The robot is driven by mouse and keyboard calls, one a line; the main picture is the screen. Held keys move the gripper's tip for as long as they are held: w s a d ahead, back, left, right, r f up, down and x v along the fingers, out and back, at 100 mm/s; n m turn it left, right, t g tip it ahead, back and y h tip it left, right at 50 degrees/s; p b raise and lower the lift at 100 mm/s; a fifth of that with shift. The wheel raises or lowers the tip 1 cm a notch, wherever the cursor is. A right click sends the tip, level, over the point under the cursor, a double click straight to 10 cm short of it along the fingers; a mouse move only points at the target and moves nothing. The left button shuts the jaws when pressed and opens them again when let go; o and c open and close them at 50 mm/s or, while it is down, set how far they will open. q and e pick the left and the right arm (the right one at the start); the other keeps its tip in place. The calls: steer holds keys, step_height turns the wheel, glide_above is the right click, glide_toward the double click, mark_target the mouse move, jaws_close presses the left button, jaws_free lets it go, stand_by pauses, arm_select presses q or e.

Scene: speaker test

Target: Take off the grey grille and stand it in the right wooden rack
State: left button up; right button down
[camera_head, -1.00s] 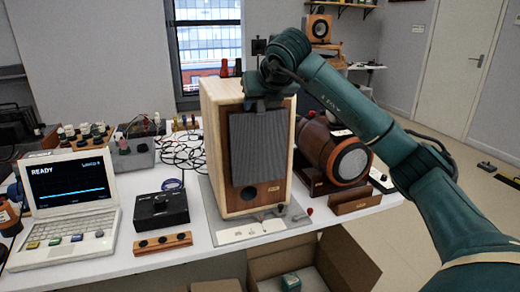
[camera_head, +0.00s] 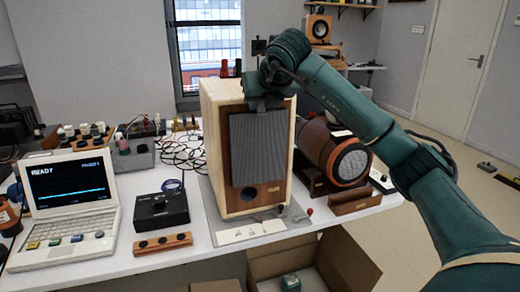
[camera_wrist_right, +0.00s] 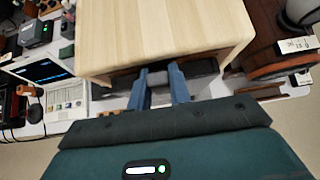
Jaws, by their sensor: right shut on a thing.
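The grey grille (camera_head: 259,150) is a ribbed upright panel over the front of the wooden speaker cabinet (camera_head: 231,198). My right gripper (camera_head: 262,103) is shut on the grille's top edge. In the right wrist view, its two blue fingers (camera_wrist_right: 160,80) reach down at the front edge of the pale cabinet top (camera_wrist_right: 165,35). I cannot tell whether the grille's back touches the cabinet. The right wooden rack (camera_head: 355,201), a low brown piece, stands empty near the table's right front edge. My left gripper is not in view.
A round wooden speaker (camera_head: 333,155) lies on its side behind the rack. A grey mat (camera_head: 298,218) under the cabinet bears a white card (camera_head: 250,232) and small parts. A laptop (camera_head: 70,200) and a black box (camera_head: 160,208) stand left. An open carton (camera_head: 338,262) is below the table.

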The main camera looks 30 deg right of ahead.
steer(key=shift+r+p, duration=0.4)
steer(key=shift+r, duration=0.25)
stand_by(0.4)
steer(key=shift+s, duration=0.2)
stand_by(0.4)
steer(key=shift+s+a+f+b, duration=0.15)
steer(key=shift+s+b, duration=0.2)
steer(key=shift+s, duration=0.2)
steer(key=shift+s+a+r+b, duration=0.1)
steer(key=shift+s+a+b, duration=0.05)
steer(key=shift+s+b, duration=0.3)
steer(key=shift+s+a+b, duration=0.25)
steer(key=shift+s+b, duration=0.2)
steer(key=shift+s, duration=0.7)
steer(key=shift+s+a+b, duration=0.25)
steer(key=shift+s+b, duration=0.15)
steer(key=shift+s, duration=0.7)
